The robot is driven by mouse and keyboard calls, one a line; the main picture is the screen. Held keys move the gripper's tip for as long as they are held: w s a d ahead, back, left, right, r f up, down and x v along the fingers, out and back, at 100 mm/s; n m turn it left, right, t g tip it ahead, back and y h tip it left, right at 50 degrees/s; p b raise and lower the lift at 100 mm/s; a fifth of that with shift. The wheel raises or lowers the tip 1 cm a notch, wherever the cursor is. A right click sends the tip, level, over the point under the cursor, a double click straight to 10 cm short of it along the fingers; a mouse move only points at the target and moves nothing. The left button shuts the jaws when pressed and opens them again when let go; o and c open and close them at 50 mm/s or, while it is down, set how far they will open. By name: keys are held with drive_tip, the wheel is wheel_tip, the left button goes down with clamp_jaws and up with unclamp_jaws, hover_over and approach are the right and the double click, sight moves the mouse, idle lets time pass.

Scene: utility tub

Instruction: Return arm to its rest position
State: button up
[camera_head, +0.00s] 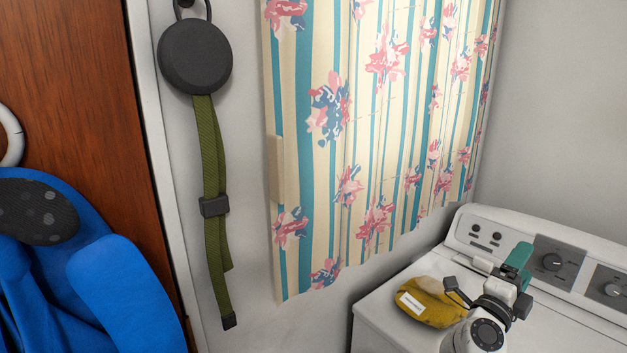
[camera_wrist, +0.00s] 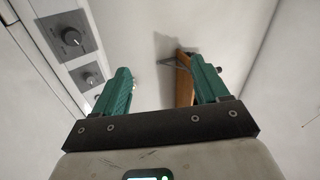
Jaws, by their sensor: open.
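My gripper (camera_wrist: 160,92) shows in the wrist view with its two teal fingers spread apart and nothing between them. In the head view my gripper (camera_head: 517,262) is at the lower right, raised in front of the control panel of a white appliance. One teal finger shows clearly there; the other is mostly hidden. My arm's wrist parts are just below it, over the appliance top.
The white appliance (camera_head: 390,325) has a panel with dark knobs (camera_head: 553,262). A yellow pouch (camera_head: 432,302) lies on its top, close left of my wrist. A striped floral curtain (camera_head: 375,130) hangs behind. A green strap (camera_head: 210,160) and blue cloth (camera_head: 90,275) are at left.

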drive_tip(key=s+a+f+n+t+y, duration=0.1)
drive_tip(key=a+f+n+t+y, duration=0.1)
drive_tip(key=a+n+t+y, duration=0.5)
drive_tip(key=s+a+f+n+t+y, duration=0.1)
drive_tip(key=a+f+n+t+y, duration=0.15)
drive_tip(key=n+y, duration=0.8)
drive_tip(key=s+a+f+n+g+y, duration=0.2)
drive_tip(key=s+a+f+n+g, duration=0.15)
drive_tip(key=f, duration=0.25)
drive_tip(key=s+a+f+n+g+y, duration=0.2)
drive_tip(key=s+f+n+g, duration=0.1)
drive_tip(key=s+f+n, duration=0.15)
drive_tip(key=s+a+f+n+g, duration=0.1)
drive_tip(key=s+f+n+g, duration=0.1)
drive_tip(key=s+f+g, duration=0.75)
drive_tip(key=s+d+f+g+h, duration=0.1)
drive_tip(key=s+f+g+h, duration=0.1)
drive_tip(key=s, duration=1)
drive_tip(key=s+d+f+g+h, duration=0.1)
drive_tip(key=s+f+g, duration=0.2)
drive_tip(key=s, duration=0.8)
drive_tip(key=shift+s+f+h, duration=0.35)
drive_tip(key=shift+s+f, duration=0.05)
drive_tip(key=shift+m+g, duration=0.25)
drive_tip(key=shift+c, duration=0.2)
